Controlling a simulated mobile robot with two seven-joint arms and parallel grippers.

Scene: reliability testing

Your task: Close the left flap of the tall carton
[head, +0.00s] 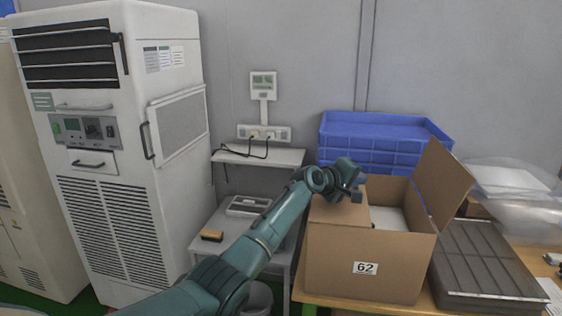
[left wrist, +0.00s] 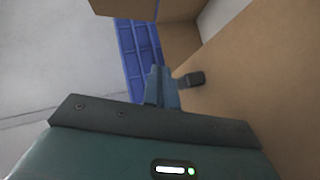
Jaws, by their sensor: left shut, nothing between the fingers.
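The tall carton (head: 335,267) is a brown cardboard box with a "62" label on its front, standing on the table. Its left flap (head: 325,212) appears to lie inward, nearly flat over the left part of the opening. Its right flap (head: 443,185) stands up, tilted outward. Something pale shows inside the opening. My left gripper (head: 356,194) is shut and empty, over the inner edge of the left flap. In the left wrist view its fingers (left wrist: 176,86) are close to a cardboard surface (left wrist: 255,85); I cannot tell whether they touch. My right gripper is not in view.
Blue crates (head: 385,129) are stacked behind the carton. A grey metal case (head: 482,262) lies right of it, with plastic bags (head: 515,185) behind. A tall white cabinet unit (head: 100,150) stands at the left. A small wall shelf (head: 258,157) is between.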

